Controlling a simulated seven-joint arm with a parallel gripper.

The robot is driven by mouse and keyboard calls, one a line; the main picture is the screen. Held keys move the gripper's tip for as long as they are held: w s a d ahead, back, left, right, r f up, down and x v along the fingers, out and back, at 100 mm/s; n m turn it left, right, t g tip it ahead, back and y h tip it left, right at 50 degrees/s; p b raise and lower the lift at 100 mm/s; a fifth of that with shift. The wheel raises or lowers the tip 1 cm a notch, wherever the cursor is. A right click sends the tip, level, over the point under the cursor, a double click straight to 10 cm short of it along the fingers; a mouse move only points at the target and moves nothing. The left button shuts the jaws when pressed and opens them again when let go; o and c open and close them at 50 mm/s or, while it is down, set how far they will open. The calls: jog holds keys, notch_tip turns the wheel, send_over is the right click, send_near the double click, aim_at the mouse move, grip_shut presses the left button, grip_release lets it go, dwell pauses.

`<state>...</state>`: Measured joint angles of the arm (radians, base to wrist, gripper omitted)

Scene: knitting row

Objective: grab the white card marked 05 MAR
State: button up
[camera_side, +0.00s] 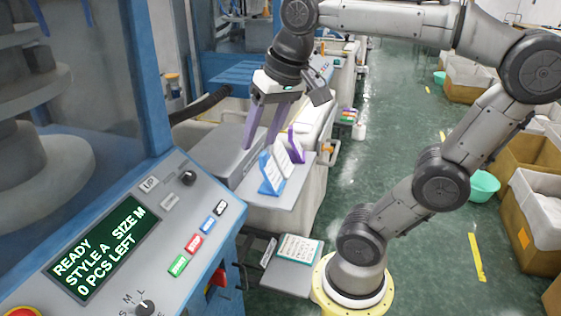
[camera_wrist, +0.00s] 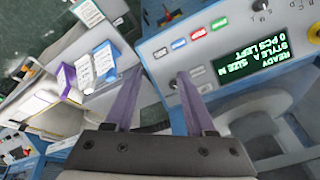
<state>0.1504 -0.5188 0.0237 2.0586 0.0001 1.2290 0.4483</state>
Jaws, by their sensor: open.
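Several white cards stand on a small grey shelf. One white card (camera_side: 284,162) leans by a blue stand (camera_side: 266,176), and another white card (camera_side: 297,150) is at a purple stand (camera_side: 291,138). The wrist view shows a white card at the blue stand (camera_wrist: 104,60), a white card (camera_wrist: 84,72) beside it, and one at the purple stand (camera_wrist: 68,84). Their print is too small to read, so I cannot tell which is marked 05 MAR. My gripper (camera_side: 259,145), with purple fingers, is open and empty, pointing down above the stands. The wrist view also shows my gripper (camera_wrist: 159,72).
A control panel (camera_side: 165,215) with a green screen (camera_side: 101,245) stands at the left. A grey box (camera_side: 222,138) is just behind my fingers. Cartons (camera_side: 535,215) line the right.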

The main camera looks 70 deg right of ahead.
jog(key=w+d+r+m+g, duration=0.1)
jog(key=w+d+r+m, duration=0.25)
jog(key=w+d, duration=0.2)
jog(key=m+g, duration=0.3)
jog(key=m, duration=0.5)
send_over(281, 155)
jog(key=w+d, duration=0.1)
notch_tip(281, 155, down, 6)
jog(key=shift+y, duration=0.3)
jog(key=f, duration=0.7)
jog(key=shift+w+a+f, duration=0.1)
jog(key=shift+w+f, duration=0.15)
jog(key=shift+f, duration=0.05)
jog(key=shift+w+a+f, duration=0.1)
jog(key=shift+f, duration=1.3)
jog(key=shift+a+f, duration=0.1)
jog(key=shift+f, duration=1.25)
grip_shut()
